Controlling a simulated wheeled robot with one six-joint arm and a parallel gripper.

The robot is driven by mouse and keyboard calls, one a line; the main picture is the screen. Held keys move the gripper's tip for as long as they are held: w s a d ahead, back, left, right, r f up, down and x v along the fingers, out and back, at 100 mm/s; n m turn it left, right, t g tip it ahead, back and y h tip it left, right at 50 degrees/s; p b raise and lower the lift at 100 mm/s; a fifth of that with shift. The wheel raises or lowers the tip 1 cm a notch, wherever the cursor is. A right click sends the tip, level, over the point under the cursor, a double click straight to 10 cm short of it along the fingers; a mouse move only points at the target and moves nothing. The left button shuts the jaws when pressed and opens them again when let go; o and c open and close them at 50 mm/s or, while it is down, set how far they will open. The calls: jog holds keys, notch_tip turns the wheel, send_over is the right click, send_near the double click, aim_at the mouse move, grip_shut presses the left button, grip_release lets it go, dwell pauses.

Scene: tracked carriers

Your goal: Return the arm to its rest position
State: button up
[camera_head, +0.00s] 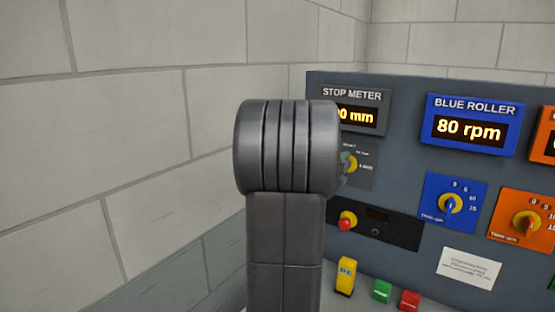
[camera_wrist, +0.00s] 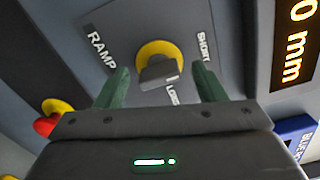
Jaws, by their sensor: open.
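My gripper (camera_wrist: 160,88) shows in the wrist view with its two green fingers apart. A knob (camera_wrist: 158,66) with a yellow ring and a grey grip, on a plate marked RAMP, SHORT and LONG, appears between and beyond the fingers. I cannot tell how far the fingers are from it, or whether they touch it. In the head view a dark grey link of my arm stands upright in the middle.
The panel carries a STOP METER display (camera_head: 352,108), a BLUE ROLLER display (camera_head: 470,125) reading 80 rpm, a blue-plated dial (camera_head: 451,204), an orange-plated dial (camera_head: 526,224) and a red button (camera_head: 347,221). Yellow, green and red blocks stand below. A pale block wall (camera_head: 130,140) is at left.

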jog(key=shift+d+r+m+p, duration=0.1)
jog(key=shift+m+p, duration=0.1)
jog(key=shift+m, duration=3.3)
jog(key=shift+d+r+m+p, duration=0.1)
jog(key=shift+m+p, duration=0.05)
jog(key=shift+m, duration=3.35)
jog(key=shift+f, duration=0.1)
